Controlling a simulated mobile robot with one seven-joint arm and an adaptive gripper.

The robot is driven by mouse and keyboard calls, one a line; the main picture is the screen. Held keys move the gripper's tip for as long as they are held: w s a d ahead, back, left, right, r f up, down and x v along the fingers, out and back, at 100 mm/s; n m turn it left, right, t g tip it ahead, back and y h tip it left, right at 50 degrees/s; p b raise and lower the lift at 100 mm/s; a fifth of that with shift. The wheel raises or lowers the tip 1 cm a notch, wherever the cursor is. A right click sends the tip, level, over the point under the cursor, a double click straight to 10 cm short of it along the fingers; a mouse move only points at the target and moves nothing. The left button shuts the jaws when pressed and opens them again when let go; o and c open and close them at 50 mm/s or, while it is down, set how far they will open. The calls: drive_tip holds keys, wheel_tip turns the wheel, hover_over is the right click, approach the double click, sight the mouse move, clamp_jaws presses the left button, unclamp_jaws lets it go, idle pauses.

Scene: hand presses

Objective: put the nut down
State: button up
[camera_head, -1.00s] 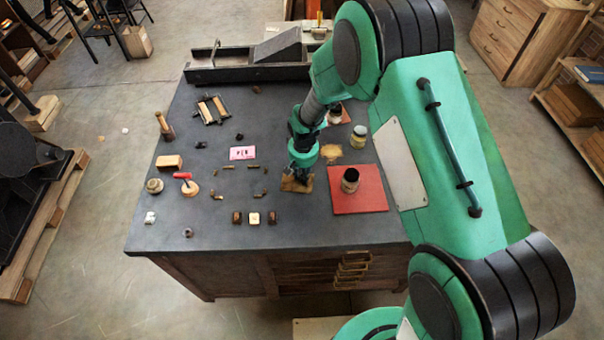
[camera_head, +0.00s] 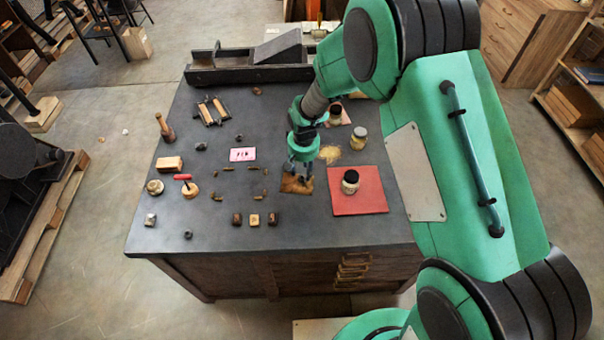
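My gripper (camera_head: 299,177) points down over a small brown pad (camera_head: 297,187) near the middle of the dark worktop. Its fingers are small and dark here, and I cannot tell whether they are open or shut. I cannot make out a nut between or under the fingers; that spot is partly hidden by the gripper. A small dark round piece (camera_head: 188,235) lies near the front left edge, too small to identify as a nut.
A red mat (camera_head: 373,202) with a dark-lidded jar (camera_head: 350,181) lies right of the pad. A yellowish jar (camera_head: 360,138) stands behind it. Several small blocks and a pink card (camera_head: 243,154) lie to the left. A long dark trough (camera_head: 225,75) lines the back edge.

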wheel_tip(320, 180, up, 8)
drive_tip(key=shift+s, duration=0.45)
drive_tip(key=shift+d+f, duration=0.1)
idle(0.5)
drive_tip(key=s+d+r+t, duration=0.1)
drive_tip(key=s+d+r, duration=0.3)
drive_tip(key=r, duration=0.4)
drive_tip(key=s+d+r, duration=0.3)
drive_tip(key=s+r, duration=0.1)
drive_tip(key=r, duration=0.5)
drive_tip(key=s+d+r+t, duration=0.1)
drive_tip(key=s+d+r, duration=0.35)
drive_tip(key=r, duration=0.35)
drive_tip(key=s+d+r, duration=0.2)
drive_tip(key=s+r, duration=0.1)
drive_tip(key=s, duration=0.3)
drive_tip(key=s+d+r+m+t, duration=0.1)
drive_tip(key=s+d+r, duration=0.1)
drive_tip(key=s, duration=0.5)
drive_tip(key=s+d+r+t, duration=0.1)
drive_tip(key=s+d+r, duration=0.1)
drive_tip(key=s, duration=0.5)
drive_tip(key=shift+v, duration=0.85)
drive_tip(key=shift+w, duration=0.15)
